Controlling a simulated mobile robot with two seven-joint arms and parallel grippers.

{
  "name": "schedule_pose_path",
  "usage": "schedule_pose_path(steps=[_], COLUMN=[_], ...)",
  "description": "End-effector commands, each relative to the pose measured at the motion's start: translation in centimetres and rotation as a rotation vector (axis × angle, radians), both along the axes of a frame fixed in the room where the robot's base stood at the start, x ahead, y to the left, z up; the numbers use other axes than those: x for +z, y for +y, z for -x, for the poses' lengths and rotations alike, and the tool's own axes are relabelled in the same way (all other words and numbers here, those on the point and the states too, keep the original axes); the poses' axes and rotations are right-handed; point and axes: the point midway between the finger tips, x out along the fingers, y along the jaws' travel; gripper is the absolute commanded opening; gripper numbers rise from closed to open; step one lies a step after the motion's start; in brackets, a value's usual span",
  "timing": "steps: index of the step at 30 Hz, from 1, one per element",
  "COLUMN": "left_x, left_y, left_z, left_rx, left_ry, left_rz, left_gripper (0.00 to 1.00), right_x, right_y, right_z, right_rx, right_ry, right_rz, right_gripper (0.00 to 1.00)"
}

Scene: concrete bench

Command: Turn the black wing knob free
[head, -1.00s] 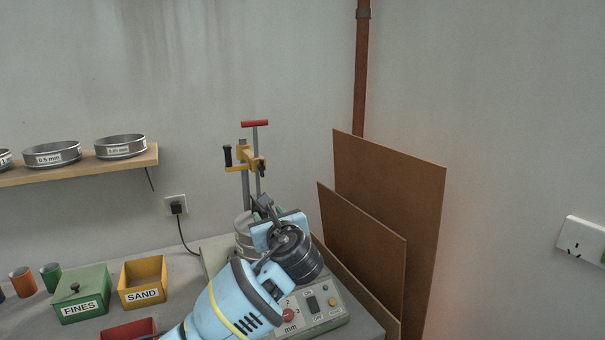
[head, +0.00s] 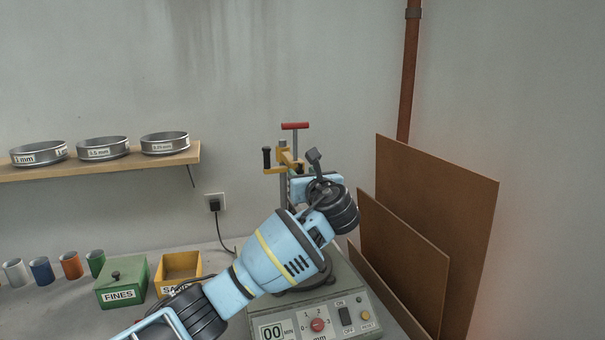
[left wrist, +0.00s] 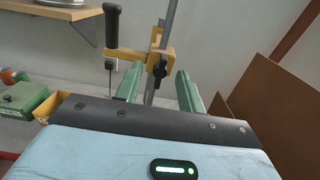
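The black wing knob (left wrist: 160,70) shows in the left wrist view on the front of a yellow clamp (left wrist: 147,57), which sits on a grey upright rod (left wrist: 170,30). In the head view my left arm and gripper hide the knob; the yellow clamp (head: 285,160) shows just beyond the gripper. My left gripper (left wrist: 159,72) is open, with its two green fingers apart. In the wrist view the knob appears between the fingertips, with no contact visible. My right gripper is in neither view.
A black crank handle (left wrist: 112,25) stands up at the clamp's left. Below is a grey control box (head: 320,308). Brown boards (head: 435,220) lean at the right. A green FINES box (head: 122,283) and yellow SAND box (head: 180,270) stand left. Sieves sit on a wooden shelf (head: 100,168).

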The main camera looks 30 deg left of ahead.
Motion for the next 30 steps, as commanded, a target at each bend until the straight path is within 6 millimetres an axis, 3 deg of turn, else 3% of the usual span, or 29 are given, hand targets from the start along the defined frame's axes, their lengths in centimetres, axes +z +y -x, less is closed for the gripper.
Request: schedule_pose_path(steps=[14,23,30], left_x=[0.04,0.03,0.00], left_y=[1.08,1.06,1.04], left_z=[-0.91,-0.90,-0.89], left_rx=[-0.001,-0.001,-0.002], left_ry=[-0.001,-0.001,-0.011], left_rz=[0.001,0.001,0.010], left_gripper=[0.39,0.00,0.00], right_x=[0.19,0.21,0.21], right_y=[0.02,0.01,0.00], right_z=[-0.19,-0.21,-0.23], right_rx=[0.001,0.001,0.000], right_ry=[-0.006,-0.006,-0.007], right_rz=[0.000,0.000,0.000], right_gripper=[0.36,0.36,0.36])
